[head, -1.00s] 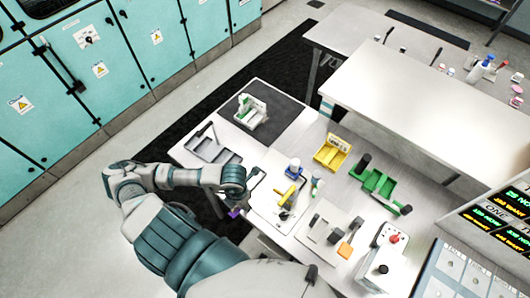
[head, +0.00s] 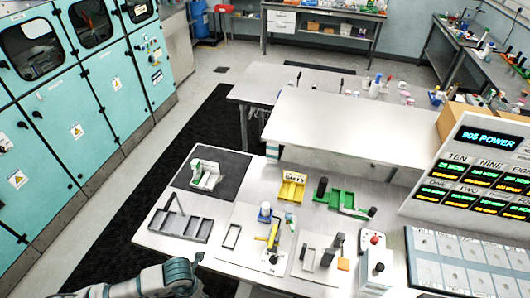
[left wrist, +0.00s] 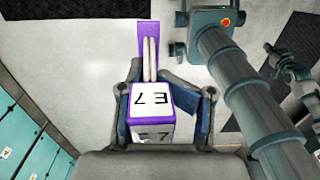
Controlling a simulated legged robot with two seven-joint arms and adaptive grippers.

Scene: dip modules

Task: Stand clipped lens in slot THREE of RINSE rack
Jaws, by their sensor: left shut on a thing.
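In the left wrist view my left gripper (left wrist: 163,110) is shut on a purple clip (left wrist: 148,34) with a white block marked E7 (left wrist: 158,100). Pale, thin, upright pieces, apparently the lens, stand between the block and the purple end plate. They hang over bare floor. Candidate racks are a yellow rack (head: 292,187), a green rack (head: 345,200) and a grey compartment tray (head: 180,227). Their labels are too small to read, so I cannot tell which is RINSE.
A white and green fixture (head: 206,175) stands on a dark mat (head: 237,168). A red-knobbed box (head: 372,240) and a display panel (head: 480,170) stand at right. A raised white table (head: 350,125) lies behind.

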